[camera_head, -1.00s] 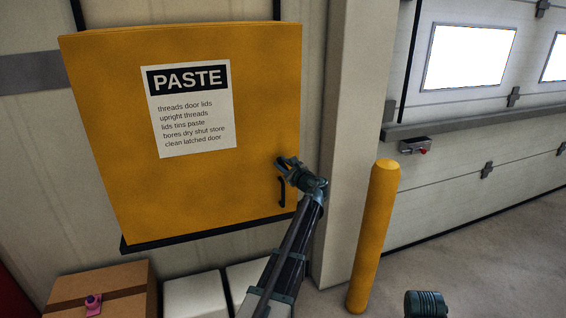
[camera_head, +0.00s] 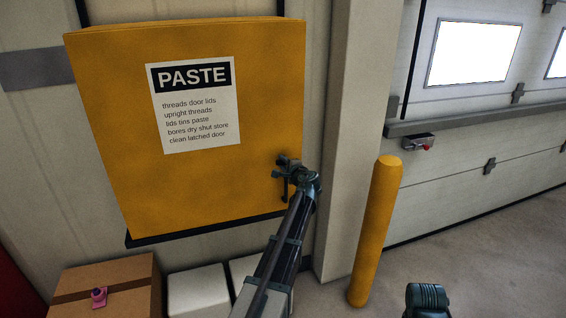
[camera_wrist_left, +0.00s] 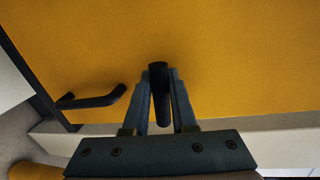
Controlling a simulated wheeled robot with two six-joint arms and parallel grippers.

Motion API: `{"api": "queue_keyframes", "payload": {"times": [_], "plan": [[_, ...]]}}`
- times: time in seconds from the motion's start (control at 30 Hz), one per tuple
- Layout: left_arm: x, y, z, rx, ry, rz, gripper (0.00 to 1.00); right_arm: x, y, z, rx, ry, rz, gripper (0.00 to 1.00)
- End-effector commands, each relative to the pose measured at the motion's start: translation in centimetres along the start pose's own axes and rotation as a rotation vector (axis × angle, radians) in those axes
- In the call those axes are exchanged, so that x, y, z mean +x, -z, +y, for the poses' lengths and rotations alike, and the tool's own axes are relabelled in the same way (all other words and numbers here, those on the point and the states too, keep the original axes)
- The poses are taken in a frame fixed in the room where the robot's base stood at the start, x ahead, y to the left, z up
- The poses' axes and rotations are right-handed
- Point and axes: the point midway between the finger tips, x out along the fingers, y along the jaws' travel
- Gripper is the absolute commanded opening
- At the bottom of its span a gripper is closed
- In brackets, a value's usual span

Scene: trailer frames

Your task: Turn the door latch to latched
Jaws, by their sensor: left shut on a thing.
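A yellow cabinet door (camera_head: 200,195) carries a PASTE notice (camera_head: 195,105). My left gripper (camera_head: 287,164) is at the door's right edge, in front of the latch. In the left wrist view its two fingers (camera_wrist_left: 160,100) are shut on a black bar, the latch (camera_wrist_left: 159,90), one finger on each side. In the head view the gripper mostly hides the latch, so its exact angle is hard to tell. A black door handle (camera_wrist_left: 95,100) shows left of the fingers in the wrist view, apart from them.
A wall post (camera_head: 345,150) and a yellow bollard (camera_head: 376,230) stand right of the cabinet. Below are a cardboard box (camera_head: 125,280) with a small pink object (camera_head: 99,297) and white boxes (camera_head: 197,290). Open floor (camera_head: 480,260) lies at the right.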

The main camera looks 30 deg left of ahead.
Motion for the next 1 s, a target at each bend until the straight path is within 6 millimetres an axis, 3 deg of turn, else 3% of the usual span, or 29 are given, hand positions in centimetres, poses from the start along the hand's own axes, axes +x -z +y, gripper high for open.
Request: {"api": "queue_keyframes", "payload": {"times": [0.4,0.93,0.97,1.0], "plan": [[0.01,0.26,0.14,-0.161,-0.005,0.038,0.0,-0.01,0.0,0.0,0.0,0.0,0.0,0.0],[-0.02,0.45,0.08,-0.181,-0.004,0.046,0.0,-0.03,0.0,0.0,0.0,0.0,0.0,0.0],[-0.02,0.46,0.07,-0.181,-0.004,0.046,0.27,-0.03,0.0,0.0,0.0,0.0,0.0,0.0],[-0.02,0.47,0.07,-0.181,-0.004,0.047,0.34,-0.03,0.0,0.0,0.0,0.0,0.0,0.0]]}}
